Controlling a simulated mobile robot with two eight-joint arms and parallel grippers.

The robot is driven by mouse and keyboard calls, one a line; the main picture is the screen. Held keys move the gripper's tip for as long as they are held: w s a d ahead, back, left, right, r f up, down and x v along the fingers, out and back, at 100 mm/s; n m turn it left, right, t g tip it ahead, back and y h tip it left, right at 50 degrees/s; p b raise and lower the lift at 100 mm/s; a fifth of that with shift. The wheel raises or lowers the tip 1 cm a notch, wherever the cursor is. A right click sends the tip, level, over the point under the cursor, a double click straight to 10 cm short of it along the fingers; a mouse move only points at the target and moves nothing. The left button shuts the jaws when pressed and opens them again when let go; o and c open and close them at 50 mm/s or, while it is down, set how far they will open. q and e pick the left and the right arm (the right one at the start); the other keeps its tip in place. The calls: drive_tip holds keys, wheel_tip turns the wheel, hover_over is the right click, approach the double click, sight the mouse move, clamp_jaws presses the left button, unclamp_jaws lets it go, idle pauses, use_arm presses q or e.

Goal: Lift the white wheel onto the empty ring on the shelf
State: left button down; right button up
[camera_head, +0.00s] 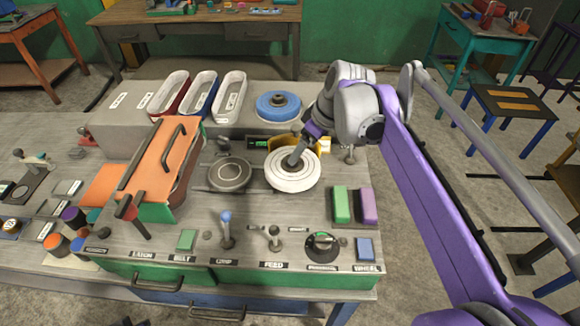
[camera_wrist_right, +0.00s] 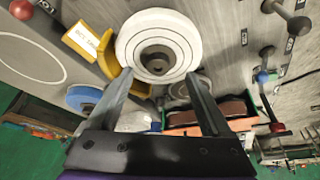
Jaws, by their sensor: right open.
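The white wheel (camera_head: 292,180) lies flat on the grey worktop in the head view, right of a dark round plate (camera_head: 229,174). In the right wrist view the white wheel (camera_wrist_right: 141,30) shows its grooved face and dark hub. An empty ring outline (camera_wrist_right: 27,60) shows on the grey shelf in the wrist view; my arm hides that spot in the head view. My left gripper is not in view.
A blue wheel (camera_head: 278,106) sits on the raised shelf, beside several long trays (camera_head: 230,97). A yellow holder (camera_wrist_right: 92,40) stands close beside the white wheel. An orange-topped box (camera_head: 152,160) stands left; levers (camera_head: 226,232) and green and purple blocks (camera_head: 341,204) line the front and right.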

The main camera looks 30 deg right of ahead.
drive_tip(key=shift+w+a+f, duration=0.15)
drive_tip(key=shift+w+f, duration=0.35)
drive_tip(key=shift+f, duration=0.1)
drive_tip(key=x, duration=0.4)
drive_tip(key=shift+w+a+f, duration=0.1)
drive_tip(key=shift+w, duration=0.3)
drive_tip(key=shift+s, duration=0.1)
clamp_jaws()
